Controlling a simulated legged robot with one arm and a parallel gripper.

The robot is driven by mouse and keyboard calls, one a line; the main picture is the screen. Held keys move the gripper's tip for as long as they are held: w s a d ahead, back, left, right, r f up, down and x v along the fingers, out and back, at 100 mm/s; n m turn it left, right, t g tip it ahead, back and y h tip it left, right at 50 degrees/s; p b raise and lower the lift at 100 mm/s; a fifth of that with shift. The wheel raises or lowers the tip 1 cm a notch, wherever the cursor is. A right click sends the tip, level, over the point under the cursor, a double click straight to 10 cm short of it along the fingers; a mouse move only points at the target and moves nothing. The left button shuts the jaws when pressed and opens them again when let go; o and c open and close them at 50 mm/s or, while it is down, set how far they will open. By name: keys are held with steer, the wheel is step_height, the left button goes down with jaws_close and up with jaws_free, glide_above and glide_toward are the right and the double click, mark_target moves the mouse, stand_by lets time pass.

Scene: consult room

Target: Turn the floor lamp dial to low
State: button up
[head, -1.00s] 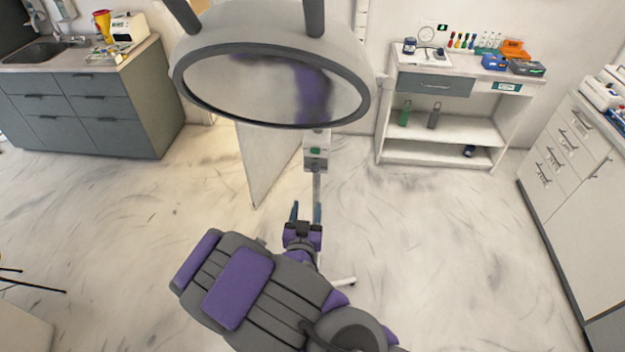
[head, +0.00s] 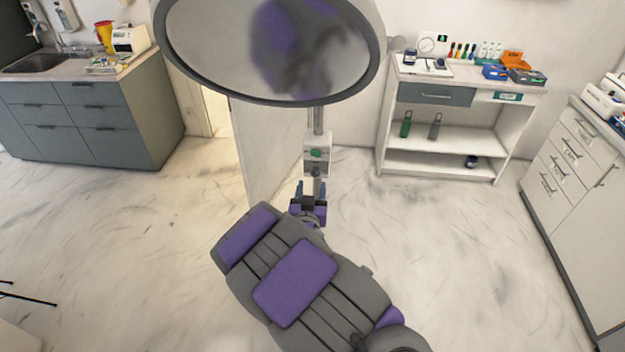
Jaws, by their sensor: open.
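The floor lamp has a large round grey-rimmed head (head: 270,100) at the top of the head view. Its reflective face shows a blurred purple and grey reflection. A pole runs down from it to a pale control box (head: 317,165). A small green part, which looks like the dial (head: 316,154), sits on the front of the box; its setting is too small to read. My gripper (head: 310,187) is open, fingers pointing away from me, just below the dial near the box's lower edge. I cannot tell whether it touches the lamp. The lower pole and base are hidden behind my arm.
A pale panel (head: 262,160) stands just left of the lamp pole. A white shelf unit (head: 440,160) stands behind right, drawers (head: 562,170) at far right, and a grey sink cabinet (head: 130,120) at back left.

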mark_target(315, 175)
steer(key=w, duration=0.3)
steer(key=shift+w+d, duration=0.2)
steer(key=shift+d, duration=0.15)
steer(key=shift+w+a, duration=0.15)
steer(key=shift+w, duration=0.5)
jaws_close()
